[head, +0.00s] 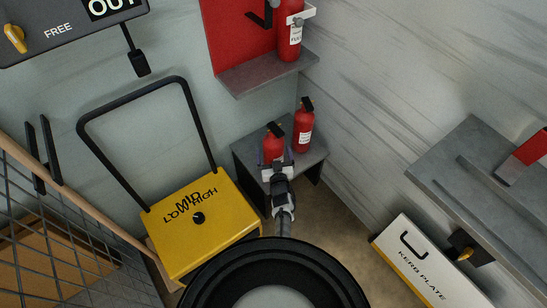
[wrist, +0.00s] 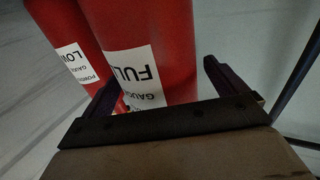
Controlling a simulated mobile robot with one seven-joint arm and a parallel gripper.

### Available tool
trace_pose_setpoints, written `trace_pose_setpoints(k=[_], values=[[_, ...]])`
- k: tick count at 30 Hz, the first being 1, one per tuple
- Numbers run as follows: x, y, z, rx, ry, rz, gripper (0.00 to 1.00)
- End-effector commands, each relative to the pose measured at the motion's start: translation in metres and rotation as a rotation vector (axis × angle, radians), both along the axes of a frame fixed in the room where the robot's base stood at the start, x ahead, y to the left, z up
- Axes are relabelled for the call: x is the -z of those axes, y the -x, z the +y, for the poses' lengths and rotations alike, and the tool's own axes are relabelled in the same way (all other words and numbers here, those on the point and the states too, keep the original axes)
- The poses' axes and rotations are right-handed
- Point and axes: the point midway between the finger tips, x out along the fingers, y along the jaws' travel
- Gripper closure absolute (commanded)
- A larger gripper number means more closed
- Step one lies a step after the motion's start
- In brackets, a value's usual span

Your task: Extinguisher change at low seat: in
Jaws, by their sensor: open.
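Two red extinguishers stand upright on the low grey seat (head: 246,157) in the corner. The nearer one (head: 273,152) is in front of my gripper (head: 277,166). In the wrist view its label reads FULL, and this FULL extinguisher (wrist: 150,45) stands between the fingers of my gripper (wrist: 160,85). The jaws are open; whether either finger touches it cannot be told. The other extinguisher (head: 304,120) stands behind and to the right; in the wrist view the LOW-labelled extinguisher (wrist: 58,30) is close beside the FULL one. A third extinguisher (head: 289,45) is on the upper shelf (head: 245,78).
A yellow box with a black handle (head: 205,235) stands left of the low seat. A white kerb plate box (head: 420,265) and a grey bench (head: 465,165) are at right. A wire cage (head: 45,225) is at left. Bare floor (head: 345,225) lies right of my arm.

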Motion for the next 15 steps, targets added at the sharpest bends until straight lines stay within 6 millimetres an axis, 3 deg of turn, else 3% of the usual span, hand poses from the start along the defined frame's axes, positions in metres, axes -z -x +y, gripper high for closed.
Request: trace_pose_setpoints(k=[10, 15], values=[[-0.0006, -0.0068, 0.0011, 0.001, 0.0, 0.001, 0.04], [-0.0004, -0.0066, 0.0011, 0.001, 0.0, 0.001, 0.27]])
